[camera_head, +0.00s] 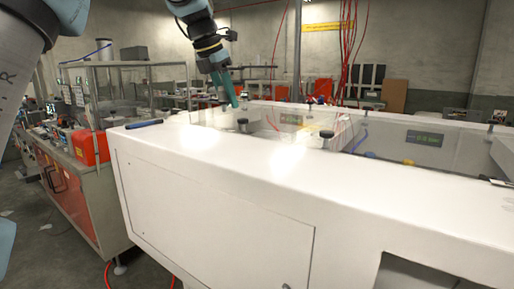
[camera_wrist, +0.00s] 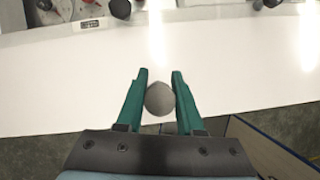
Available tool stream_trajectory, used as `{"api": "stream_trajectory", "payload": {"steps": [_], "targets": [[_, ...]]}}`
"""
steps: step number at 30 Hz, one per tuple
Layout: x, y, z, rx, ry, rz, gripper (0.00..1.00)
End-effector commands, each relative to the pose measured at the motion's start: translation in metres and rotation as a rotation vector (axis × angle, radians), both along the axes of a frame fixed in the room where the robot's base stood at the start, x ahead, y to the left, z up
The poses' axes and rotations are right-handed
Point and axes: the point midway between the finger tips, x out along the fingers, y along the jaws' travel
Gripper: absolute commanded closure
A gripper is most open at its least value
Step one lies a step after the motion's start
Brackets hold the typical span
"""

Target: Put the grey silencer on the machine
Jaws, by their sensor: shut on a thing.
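The grey silencer (camera_wrist: 159,99) shows in the wrist view as a round grey end between the two green fingers of my gripper (camera_wrist: 159,75). My gripper is shut on it, with a finger against each side. In the head view my gripper (camera_head: 233,98) points down above the far left part of the machine's white top. I cannot make out the silencer there. The machine (camera_head: 215,190) is a long white cabinet. Its white top (camera_wrist: 230,75) lies below the fingers in the wrist view.
Dark knobs (camera_head: 326,137) stand along the machine's far edge, by a clear guard. A blue object (camera_head: 144,124) lies at its left end. An orange box (camera_head: 90,147) sits on a bench to the left. Much of the white top is bare.

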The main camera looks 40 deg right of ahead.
Motion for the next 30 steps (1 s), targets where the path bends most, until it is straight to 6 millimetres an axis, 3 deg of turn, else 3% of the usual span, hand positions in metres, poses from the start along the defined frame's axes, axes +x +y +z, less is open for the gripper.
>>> {"api": "stream_trajectory", "payload": {"steps": [4, 10, 21, 30], "targets": [[0.0, 0.0, -0.009, 0.002, 0.003, 0.001, 1.0], [0.0, 0.001, -0.045, 0.003, 0.003, 0.002, 1.0], [0.0, 0.001, -0.089, 0.003, 0.003, 0.001, 1.0], [0.0, 0.0, -0.1, -0.001, 0.0, 0.002, 1.0]]}}
